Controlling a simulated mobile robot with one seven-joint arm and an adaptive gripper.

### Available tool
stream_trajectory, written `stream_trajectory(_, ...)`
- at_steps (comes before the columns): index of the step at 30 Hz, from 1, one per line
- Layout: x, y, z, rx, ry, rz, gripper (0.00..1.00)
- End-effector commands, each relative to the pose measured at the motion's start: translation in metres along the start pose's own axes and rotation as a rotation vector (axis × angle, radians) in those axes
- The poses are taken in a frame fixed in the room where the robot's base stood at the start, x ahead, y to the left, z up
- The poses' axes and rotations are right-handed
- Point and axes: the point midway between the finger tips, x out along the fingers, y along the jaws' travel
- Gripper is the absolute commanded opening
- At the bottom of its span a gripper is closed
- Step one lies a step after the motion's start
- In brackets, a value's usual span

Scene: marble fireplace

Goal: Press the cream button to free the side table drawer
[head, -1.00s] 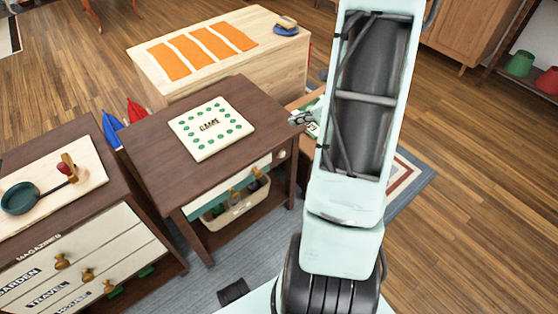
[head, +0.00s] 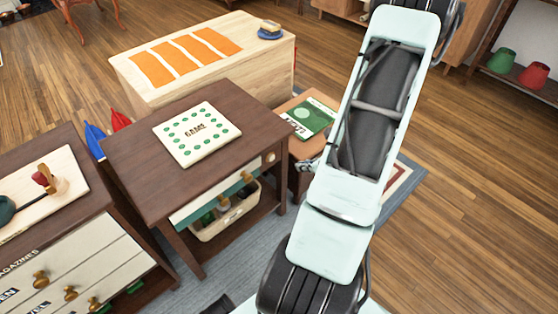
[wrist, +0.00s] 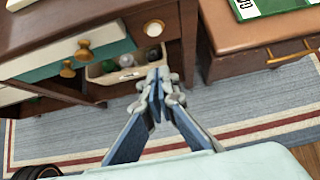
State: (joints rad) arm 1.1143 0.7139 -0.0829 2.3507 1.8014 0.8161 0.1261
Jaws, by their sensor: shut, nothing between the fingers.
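The side table (head: 235,110) is dark brown wood, with a cream drawer front (head: 205,197) and a brass knob (head: 246,177). The drawer front also shows at the upper left of the wrist view (wrist: 40,62). The round cream button (head: 271,157) sits on the table's front, right of the drawer; in the wrist view it is at top centre (wrist: 154,28). My gripper (wrist: 157,75) has its fingers together and empty. It shows below the button in the wrist view, apart from it. In the head view, my gripper (head: 308,165) is right of the button, partly hidden by my arm.
A cream bin (head: 225,217) with bottles stands on the table's lower shelf. A board game (head: 197,134) lies on top. A low brown piece (head: 285,105) with a green book (head: 312,117) stands to the right. A magazine cabinet (head: 95,270) is at left. Rug covers the floor in front.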

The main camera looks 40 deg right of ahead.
Motion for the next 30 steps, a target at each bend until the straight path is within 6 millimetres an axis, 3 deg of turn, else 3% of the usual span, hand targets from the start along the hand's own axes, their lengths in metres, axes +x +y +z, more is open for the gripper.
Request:
stream_trajectory(7, 0.025, 0.001, -0.001, -0.002, -0.001, 0.003, 0.0)
stream_trajectory(18, 0.103, 0.001, -0.002, -0.001, -0.001, 0.003, 0.0)
stream_trajectory(24, 0.121, 0.0, 0.02, -0.003, -0.002, 0.001, 0.0)
stream_trajectory(30, 0.128, 0.0, 0.028, 0.0, 0.0, 0.0, 0.0)
